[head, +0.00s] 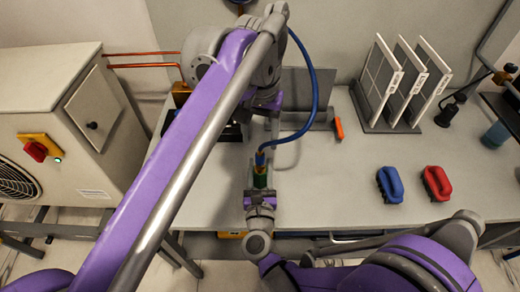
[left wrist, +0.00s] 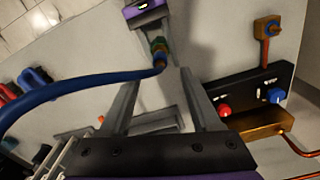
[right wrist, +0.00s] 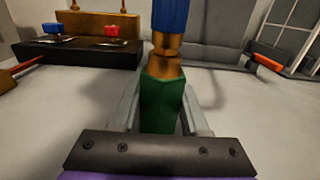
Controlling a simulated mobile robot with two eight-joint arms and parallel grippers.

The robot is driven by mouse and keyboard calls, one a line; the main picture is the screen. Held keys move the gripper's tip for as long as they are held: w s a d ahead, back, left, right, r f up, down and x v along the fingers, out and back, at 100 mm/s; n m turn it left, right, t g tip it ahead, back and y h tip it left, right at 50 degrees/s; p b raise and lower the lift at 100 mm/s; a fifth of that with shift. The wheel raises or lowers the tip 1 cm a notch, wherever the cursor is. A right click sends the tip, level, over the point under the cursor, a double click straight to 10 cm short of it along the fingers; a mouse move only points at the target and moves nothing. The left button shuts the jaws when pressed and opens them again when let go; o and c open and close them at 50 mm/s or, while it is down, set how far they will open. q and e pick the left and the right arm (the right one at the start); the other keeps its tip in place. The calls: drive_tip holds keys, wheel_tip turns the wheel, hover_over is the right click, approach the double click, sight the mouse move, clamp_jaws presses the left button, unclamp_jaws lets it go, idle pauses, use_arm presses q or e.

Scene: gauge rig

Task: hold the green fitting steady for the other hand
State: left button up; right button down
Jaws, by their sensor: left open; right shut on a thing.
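The green fitting (right wrist: 162,104) stands upright between the fingers of my right gripper (right wrist: 160,112), which is shut on it. In the head view the fitting (head: 260,180) shows small above my right gripper (head: 260,192), over the table's front part. A brass end (right wrist: 166,60) on the blue hose (right wrist: 170,16) meets the fitting's top; how deep it sits I cannot tell. My left gripper (left wrist: 160,78) is open, and in its wrist view the hose's brass end and the fitting (left wrist: 158,46) lie just beyond and between its fingertips. It seems to hold nothing.
The blue hose (head: 317,95) arches up at the right. Behind stand a panel with red and blue knobs (left wrist: 250,103) and a rack of upright plates (head: 395,85).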

sight(260, 150)
use_arm(q)
wheel_tip(260, 150, down, 7)
drive_tip(key=shift+r, duration=0.1)
idle(0.3)
clamp_jaws()
idle(0.5)
